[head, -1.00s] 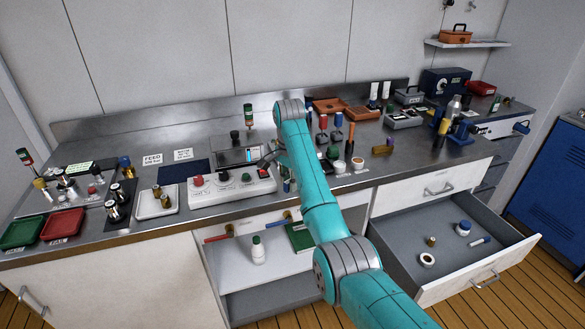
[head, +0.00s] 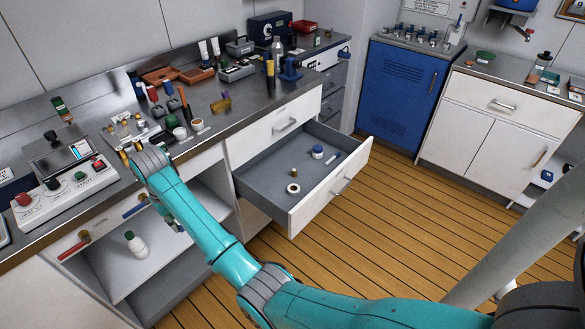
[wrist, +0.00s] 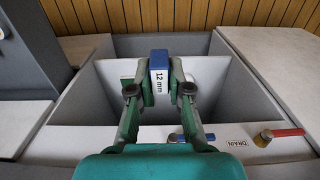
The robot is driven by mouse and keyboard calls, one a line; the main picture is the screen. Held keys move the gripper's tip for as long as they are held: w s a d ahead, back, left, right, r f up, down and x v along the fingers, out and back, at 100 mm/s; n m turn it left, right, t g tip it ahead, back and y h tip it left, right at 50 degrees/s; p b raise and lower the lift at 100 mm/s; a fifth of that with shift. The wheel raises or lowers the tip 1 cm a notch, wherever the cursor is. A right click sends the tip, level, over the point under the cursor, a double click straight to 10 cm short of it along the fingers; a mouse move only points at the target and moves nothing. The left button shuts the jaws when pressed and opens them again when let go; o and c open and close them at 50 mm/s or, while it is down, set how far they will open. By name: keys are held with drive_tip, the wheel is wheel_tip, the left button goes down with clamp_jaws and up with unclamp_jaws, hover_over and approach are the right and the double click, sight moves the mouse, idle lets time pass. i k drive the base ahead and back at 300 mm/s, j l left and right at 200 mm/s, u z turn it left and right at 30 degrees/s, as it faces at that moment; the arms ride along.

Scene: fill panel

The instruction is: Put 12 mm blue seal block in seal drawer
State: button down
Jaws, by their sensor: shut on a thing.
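My gripper (wrist: 160,88) is shut on a blue block (wrist: 159,55) with a white label reading "12 mm" in the wrist view. The block is gripped by its sides and stands up between the fingers. In the head view my gripper is mostly hidden by my arm, low in front of the counter; the block cannot be made out there. An open grey drawer (head: 341,184) with a white front stands to the right of my arm. It holds a white ring (head: 293,188), a blue-capped jar (head: 318,152) and small parts. No label naming it can be read.
The counter (head: 240,112) carries a control box (head: 78,190), tools and trays. Below it, an open shelf holds a white bottle (head: 133,243). Red-handled and blue-handled valves (wrist: 282,133) sit near a "DRAIN" label. The wooden floor (head: 400,230) right of the drawer is clear.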

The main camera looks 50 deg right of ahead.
sight(303, 167)
drive_tip(key=i+l, duration=0.1)
drive_tip(key=l, duration=0.4)
drive_tip(key=i+l, duration=0.1)
drive_tip(key=l, duration=0.4)
drive_tip(key=i+l, duration=0.1)
drive_tip(key=l, duration=0.45)
drive_tip(key=i+l+u, duration=0.1)
drive_tip(key=l, duration=0.4)
